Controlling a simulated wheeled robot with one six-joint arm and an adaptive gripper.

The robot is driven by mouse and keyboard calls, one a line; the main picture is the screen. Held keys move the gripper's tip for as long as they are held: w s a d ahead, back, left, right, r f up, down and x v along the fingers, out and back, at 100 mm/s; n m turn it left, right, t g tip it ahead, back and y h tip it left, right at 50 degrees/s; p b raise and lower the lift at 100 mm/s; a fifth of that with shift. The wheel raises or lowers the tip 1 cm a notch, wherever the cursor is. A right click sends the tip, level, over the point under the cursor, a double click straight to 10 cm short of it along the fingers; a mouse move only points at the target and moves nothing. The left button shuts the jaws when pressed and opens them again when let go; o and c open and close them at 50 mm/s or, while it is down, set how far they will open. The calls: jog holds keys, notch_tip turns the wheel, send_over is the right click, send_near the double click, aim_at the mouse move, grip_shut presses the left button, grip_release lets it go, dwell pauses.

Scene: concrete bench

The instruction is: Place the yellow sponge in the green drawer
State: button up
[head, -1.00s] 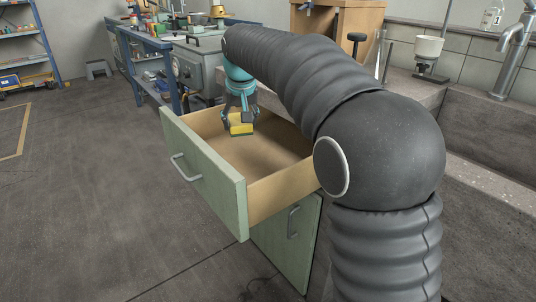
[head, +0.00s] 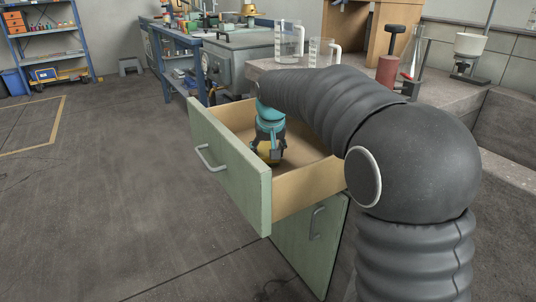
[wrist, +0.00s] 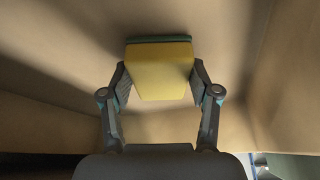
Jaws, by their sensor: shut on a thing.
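The green drawer (head: 232,168) is pulled open, with its wooden inside showing. My gripper (head: 268,150) is down inside the drawer, near its front panel. In the wrist view my gripper (wrist: 160,85) is shut on the yellow sponge (wrist: 160,70), one finger on each side. The sponge has a teal layer along its far edge.
The drawer's side wall (head: 305,187) and front panel stand close around my gripper. The drawer's right part looks empty.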

jog(key=shift+f, duration=0.3)
jog(key=o, duration=1.1)
jog(key=a+p+v, duration=0.1)
jog(key=p+v, duration=0.1)
jog(key=v, duration=0.8)
jog(key=s+d+r, duration=0.3)
jog(key=s+d, duration=0.5)
jog(key=s, duration=0.1)
jog(key=s+d+f, duration=0.3)
jog(key=s+f, duration=0.1)
jog(key=s, duration=0.3)
jog(key=s+d+f+m, duration=0.1)
jog(key=s+d+f, duration=0.3)
jog(key=s, duration=0.4)
jog(key=s+d+f+m+t+h, duration=0.1)
jog(key=s+d+f, duration=0.3)
jog(key=s, duration=0.4)
jog(key=shift+s, duration=0.25)
